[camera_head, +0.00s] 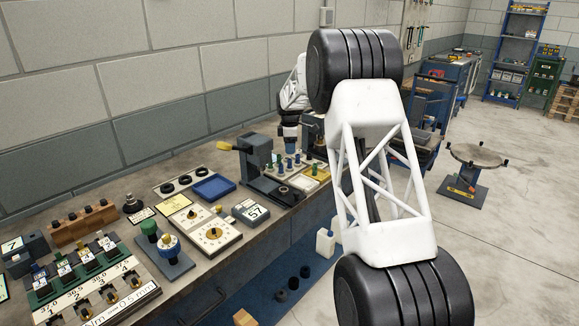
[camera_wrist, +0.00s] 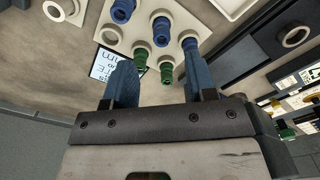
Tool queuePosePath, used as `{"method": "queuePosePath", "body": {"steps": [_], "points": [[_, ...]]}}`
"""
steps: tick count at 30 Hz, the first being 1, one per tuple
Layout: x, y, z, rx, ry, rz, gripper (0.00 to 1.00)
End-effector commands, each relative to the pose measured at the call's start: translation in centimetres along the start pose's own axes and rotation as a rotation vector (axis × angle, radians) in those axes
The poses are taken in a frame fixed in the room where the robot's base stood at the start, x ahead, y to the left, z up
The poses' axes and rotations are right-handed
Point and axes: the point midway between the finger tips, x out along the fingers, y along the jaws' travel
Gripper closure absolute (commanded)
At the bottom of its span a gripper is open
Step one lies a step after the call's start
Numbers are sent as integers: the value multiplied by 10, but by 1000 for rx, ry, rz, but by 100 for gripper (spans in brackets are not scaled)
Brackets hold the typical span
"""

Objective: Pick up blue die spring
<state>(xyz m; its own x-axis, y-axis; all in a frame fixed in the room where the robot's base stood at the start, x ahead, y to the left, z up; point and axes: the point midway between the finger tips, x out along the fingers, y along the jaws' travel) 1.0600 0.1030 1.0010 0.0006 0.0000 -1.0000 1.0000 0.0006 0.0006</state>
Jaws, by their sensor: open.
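Blue die springs stand upright on a pale holder plate (camera_wrist: 182,20) in the wrist view: one at the top (camera_wrist: 122,10), one in the middle (camera_wrist: 161,30) and one at the right (camera_wrist: 189,45). Two green springs (camera_wrist: 139,58) (camera_wrist: 166,73) stand nearer my gripper. My gripper (camera_wrist: 157,66) is open, with its two blue fingers apart. The green springs show in the space between the fingertips, and nothing is seen held. The right blue spring shows just beyond the right fingertip; whether they touch cannot be told. In the head view the springs are small, beneath my wrist.
A small printed label (camera_wrist: 104,65) lies beside the holder. A dark vise-like fixture (camera_head: 258,158) stands left of the springs on the bench, with a blue tray (camera_head: 213,187) farther left. Gauges, plates and knobs crowd the front left. A wall runs close behind the bench.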

Motion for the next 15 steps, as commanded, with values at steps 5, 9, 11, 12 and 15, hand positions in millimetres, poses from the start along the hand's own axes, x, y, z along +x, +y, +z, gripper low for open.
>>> {"method": "queuePosePath", "body": {"steps": [5,9,11,12,15], "points": [[15,0,0,0,0,-2,49],[23,0,0,0,0,-2,49],[24,0,0,0,0,-1,49],[24,0,0,0,0,-1,49],[24,0,0,0,0,-1,49]]}}
